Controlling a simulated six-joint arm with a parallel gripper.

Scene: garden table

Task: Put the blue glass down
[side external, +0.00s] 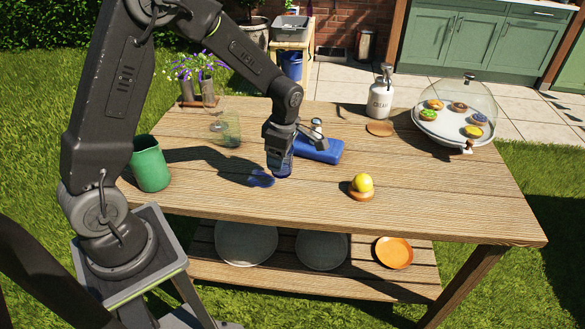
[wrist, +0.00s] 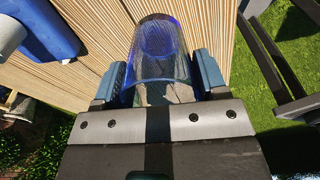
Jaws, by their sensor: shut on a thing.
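The blue glass (side external: 279,166) is a clear blue tumbler at the middle of the wooden table (side external: 420,200). My gripper (side external: 281,147) points down and is shut on it. In the wrist view the glass (wrist: 158,45) sits between the two fingers of my gripper (wrist: 158,82), one on each side. Its blue shadow falls on the boards to its left. I cannot tell for sure whether its base touches the tabletop.
A blue box (side external: 318,150) lies just right of my gripper. A yellow fruit (side external: 363,183) on a small wooden stand is at the front right. A clear glass (side external: 228,132) and a green cup (side external: 149,164) stand left. A domed tray (side external: 430,124) and a cream bottle (side external: 380,97) are behind right.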

